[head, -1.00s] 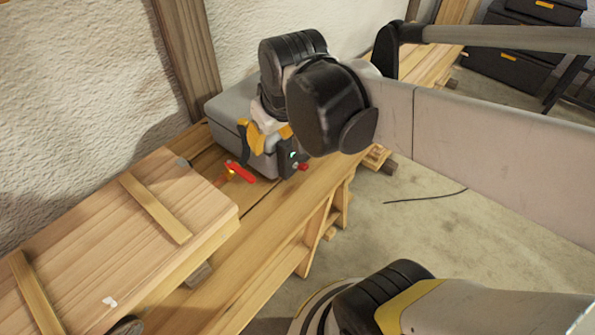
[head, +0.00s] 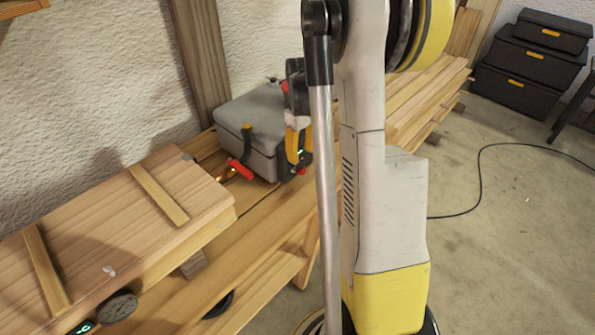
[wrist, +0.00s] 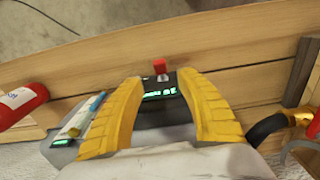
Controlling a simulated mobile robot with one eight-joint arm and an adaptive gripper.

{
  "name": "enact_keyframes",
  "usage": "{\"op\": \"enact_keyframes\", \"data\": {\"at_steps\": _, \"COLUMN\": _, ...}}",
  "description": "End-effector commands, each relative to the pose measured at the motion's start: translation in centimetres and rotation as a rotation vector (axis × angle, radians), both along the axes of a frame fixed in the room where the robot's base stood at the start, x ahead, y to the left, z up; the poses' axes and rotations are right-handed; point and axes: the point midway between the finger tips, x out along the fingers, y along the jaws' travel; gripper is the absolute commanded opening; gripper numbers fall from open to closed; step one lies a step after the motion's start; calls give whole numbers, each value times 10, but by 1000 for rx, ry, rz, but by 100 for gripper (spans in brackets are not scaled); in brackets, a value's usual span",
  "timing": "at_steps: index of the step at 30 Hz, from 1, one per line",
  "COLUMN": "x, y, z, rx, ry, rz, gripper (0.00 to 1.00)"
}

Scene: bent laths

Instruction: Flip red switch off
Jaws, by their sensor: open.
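The red switch (wrist: 160,67) is a small red block at the edge of a black unit with a lit green display (wrist: 158,93). In the head view the red switch (head: 302,171) shows low on the black unit at the right end of a grey case (head: 245,125). My gripper (wrist: 161,78) has its yellow fingers spread, with the display and switch seen between the fingertips. Nothing is held. In the head view my gripper (head: 298,158) is in front of the black unit and partly hides it. I cannot tell whether it touches the unit, or the switch's exact position.
The wooden bench (head: 260,215) carries the case, a red-handled object (head: 240,170) and a raised plank panel (head: 110,225). In the wrist view a red canister (wrist: 20,103) lies at left. Dark boxes (head: 525,65) stand at the back right; the floor before them is mostly clear.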

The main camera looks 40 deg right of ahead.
Motion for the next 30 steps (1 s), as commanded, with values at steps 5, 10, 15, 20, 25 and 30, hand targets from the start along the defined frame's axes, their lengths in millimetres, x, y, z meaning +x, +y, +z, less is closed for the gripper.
{"op": "enact_keyframes", "data": {"at_steps": 5, "x": 0, "y": 0, "z": -41, "rx": -1, "ry": -1, "rz": 0, "gripper": 43}}
{"op": "enact_keyframes", "data": {"at_steps": 10, "x": 0, "y": 0, "z": -66, "rx": -1, "ry": -1, "rz": 0, "gripper": 43}}
{"op": "enact_keyframes", "data": {"at_steps": 15, "x": 0, "y": 0, "z": -76, "rx": -1, "ry": -1, "rz": 0, "gripper": 43}}
{"op": "enact_keyframes", "data": {"at_steps": 20, "x": 0, "y": 1, "z": -77, "rx": -1, "ry": -1, "rz": 0, "gripper": 43}}
{"op": "enact_keyframes", "data": {"at_steps": 25, "x": 0, "y": 1, "z": -76, "rx": -1, "ry": -1, "rz": 0, "gripper": 27}}
{"op": "enact_keyframes", "data": {"at_steps": 30, "x": 0, "y": 1, "z": -76, "rx": -1, "ry": -1, "rz": 0, "gripper": 0}}
